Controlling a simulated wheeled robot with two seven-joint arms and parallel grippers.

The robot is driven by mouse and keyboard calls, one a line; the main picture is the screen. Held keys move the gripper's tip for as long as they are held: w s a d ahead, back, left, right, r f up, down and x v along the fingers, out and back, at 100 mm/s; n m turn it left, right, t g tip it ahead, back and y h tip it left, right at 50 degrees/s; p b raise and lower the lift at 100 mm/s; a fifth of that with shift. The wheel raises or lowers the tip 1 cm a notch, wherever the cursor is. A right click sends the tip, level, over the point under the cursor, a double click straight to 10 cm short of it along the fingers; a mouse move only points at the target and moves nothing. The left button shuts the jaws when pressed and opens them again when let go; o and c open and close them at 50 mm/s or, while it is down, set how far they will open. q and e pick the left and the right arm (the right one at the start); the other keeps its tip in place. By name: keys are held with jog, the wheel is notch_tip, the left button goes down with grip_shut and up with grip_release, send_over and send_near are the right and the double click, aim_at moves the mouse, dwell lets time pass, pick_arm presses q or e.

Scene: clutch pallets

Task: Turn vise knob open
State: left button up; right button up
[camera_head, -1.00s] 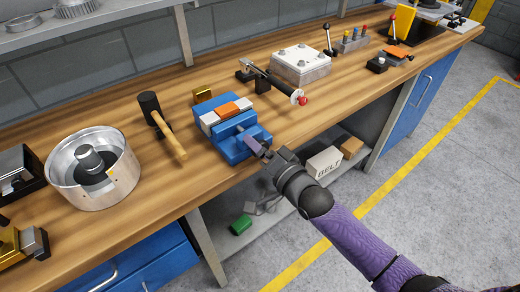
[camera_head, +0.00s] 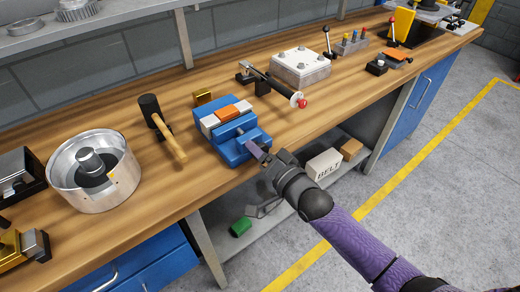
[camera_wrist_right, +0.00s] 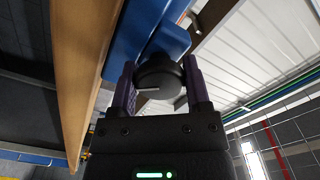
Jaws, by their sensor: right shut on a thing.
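The blue vise (camera_head: 231,133) stands at the front edge of the wooden workbench, with an orange piece (camera_head: 229,113) between light grey jaw plates. Its round black knob (camera_wrist_right: 158,78) shows in the right wrist view, with a pale line on its face. My right gripper (camera_head: 262,154) is at the front of the vise. In the right wrist view its two purple fingers (camera_wrist_right: 158,88) are on either side of the knob, shut on it. In the head view the knob is hidden by the gripper. My left gripper is not in view.
A hammer (camera_head: 165,130) and a round metal housing (camera_head: 94,170) lie left of the vise. A lever with a red ball (camera_head: 301,102) and a white block (camera_head: 301,65) stand to its right. A box marked BELT (camera_head: 325,165) sits on the shelf below.

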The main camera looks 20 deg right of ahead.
jog(key=n+p, duration=0.1)
jog(key=n, duration=0.2)
jog(key=shift+r, duration=0.1)
jog(key=n+p, duration=0.1)
jog(key=n, duration=0.2)
jog(key=shift+n, duration=0.4)
jog(key=n+p, duration=0.1)
jog(key=n, duration=0.2)
jog(key=shift+n, duration=0.4)
jog(key=n, duration=0.3)
jog(key=shift+n, duration=0.3)
jog(key=n, duration=0.3)
jog(key=shift+d+n, duration=0.1)
jog(key=shift+n, duration=0.2)
jog(key=n, duration=0.3)
jog(key=shift+n, duration=0.3)
jog(key=n, duration=0.4)
jog(key=shift+n+b, duration=0.3)
jog(key=shift+n, duration=1.2)
